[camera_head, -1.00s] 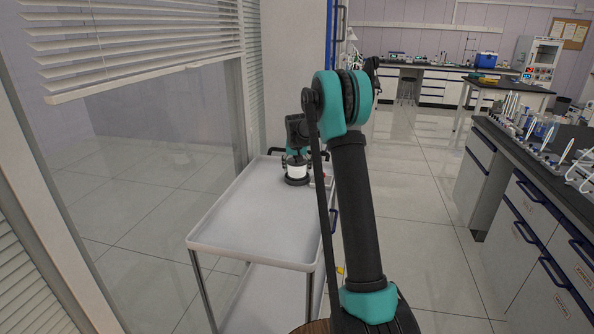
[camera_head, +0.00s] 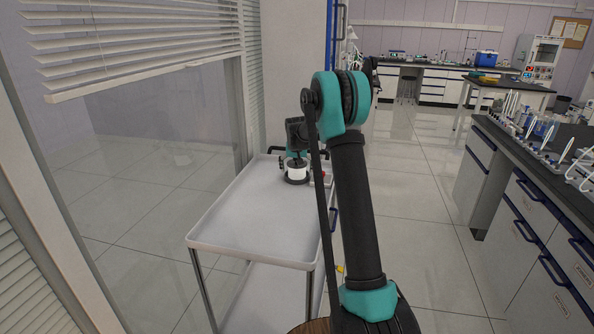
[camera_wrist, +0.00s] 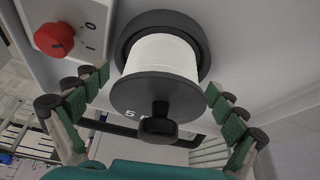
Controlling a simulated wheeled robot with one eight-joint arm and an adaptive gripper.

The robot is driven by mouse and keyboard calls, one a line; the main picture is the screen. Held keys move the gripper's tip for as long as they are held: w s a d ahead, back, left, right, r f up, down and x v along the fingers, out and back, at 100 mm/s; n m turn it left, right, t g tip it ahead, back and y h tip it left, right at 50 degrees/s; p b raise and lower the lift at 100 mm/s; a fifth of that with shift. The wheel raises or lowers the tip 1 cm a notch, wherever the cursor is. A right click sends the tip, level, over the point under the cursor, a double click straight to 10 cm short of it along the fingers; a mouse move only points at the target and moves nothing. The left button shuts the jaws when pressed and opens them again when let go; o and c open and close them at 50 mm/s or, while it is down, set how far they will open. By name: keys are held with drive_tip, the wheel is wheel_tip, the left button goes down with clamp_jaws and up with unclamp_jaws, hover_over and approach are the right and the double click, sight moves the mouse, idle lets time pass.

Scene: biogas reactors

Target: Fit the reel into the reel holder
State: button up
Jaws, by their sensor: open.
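The reel (camera_wrist: 165,58) is a white-wound spool with a dark grey flange and a black knob facing me in the wrist view. Behind it is a larger dark round part (camera_wrist: 199,38), likely the reel holder's base or seat. The reel's far end sits at or inside this part; how deep is hidden. In the head view the reel (camera_head: 296,171) is upright at the far end of the white cart, over a dark round base (camera_head: 296,180). My gripper (camera_wrist: 156,84) is open, with its teal-padded fingers on either side of the reel and visibly apart from it.
A white box with a red rotary knob (camera_wrist: 53,39) is close to my left finger in the wrist view. The cart top (camera_head: 255,220) is clear nearer me. A window with blinds (camera_head: 130,40) is to the left; a lab bench (camera_head: 545,165) stands to the right.

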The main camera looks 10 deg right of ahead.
drive_tip(key=d+v, duration=0.1)
drive_tip(key=v, duration=1.1)
drive_tip(key=shift+a+r, duration=0.35)
drive_tip(key=shift+a, duration=0.2)
